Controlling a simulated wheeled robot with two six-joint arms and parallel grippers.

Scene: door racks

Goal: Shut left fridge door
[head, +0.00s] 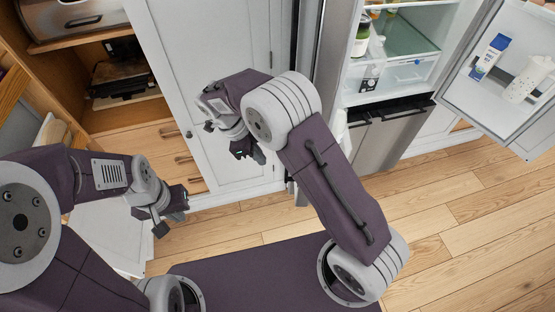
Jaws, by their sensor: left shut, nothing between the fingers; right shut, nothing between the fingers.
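The fridge (412,38) stands open at the upper right, with its lit shelves showing. Its left door (337,45) looks like a narrow grey panel seen nearly edge-on at the left of the opening, swung outward. Its lower part is hidden behind my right arm. My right gripper (246,150) is shut and empty, left of this door and in front of a white cabinet panel. I cannot tell whether the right arm touches the door. My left gripper (170,214) is shut and empty, further left and well apart from the fridge.
The right fridge door (515,65) is wide open, with a bottle (489,57) and a white container (529,78) in it. A white cabinet door (200,60) and wooden drawers (160,150) stand at left. The wooden floor (450,220) is clear at lower right.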

